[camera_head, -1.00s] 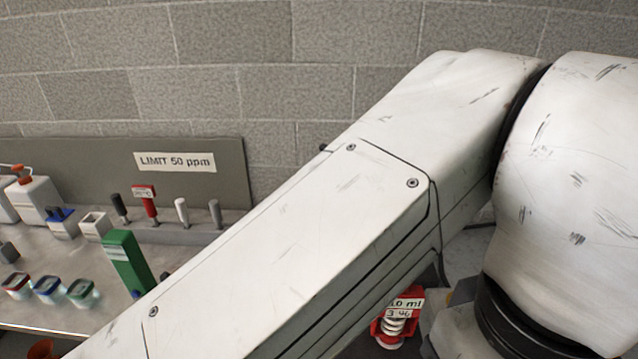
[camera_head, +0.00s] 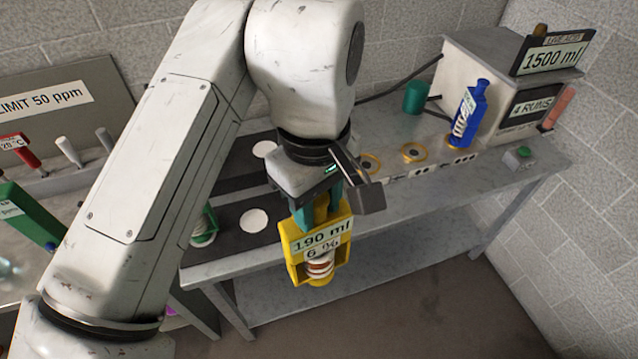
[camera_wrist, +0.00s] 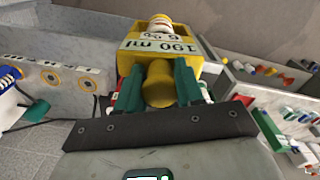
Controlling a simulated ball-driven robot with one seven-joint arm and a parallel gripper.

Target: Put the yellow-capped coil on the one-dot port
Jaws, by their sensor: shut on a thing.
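The yellow-capped coil (camera_head: 318,240), labelled 190 ml and 6 %, hangs upright below my gripper (camera_head: 319,205), in front of the bench. My gripper's teal fingers are shut on its yellow knob. The wrist view shows the coil (camera_wrist: 160,42) between the fingers (camera_wrist: 158,85). On the bench, the left yellow-ringed port (camera_head: 369,163) and middle port (camera_head: 413,153) are empty. The middle one's label shows two dots. A blue-capped coil (camera_head: 467,117) stands on the right port, marked with three dots.
A grey heater box (camera_head: 490,80) with 1500 ml and 4 RUNS signs stands at the bench's back right. A green-capped coil (camera_head: 203,230) stands at the left, by a dark mat with white circles (camera_head: 254,220).

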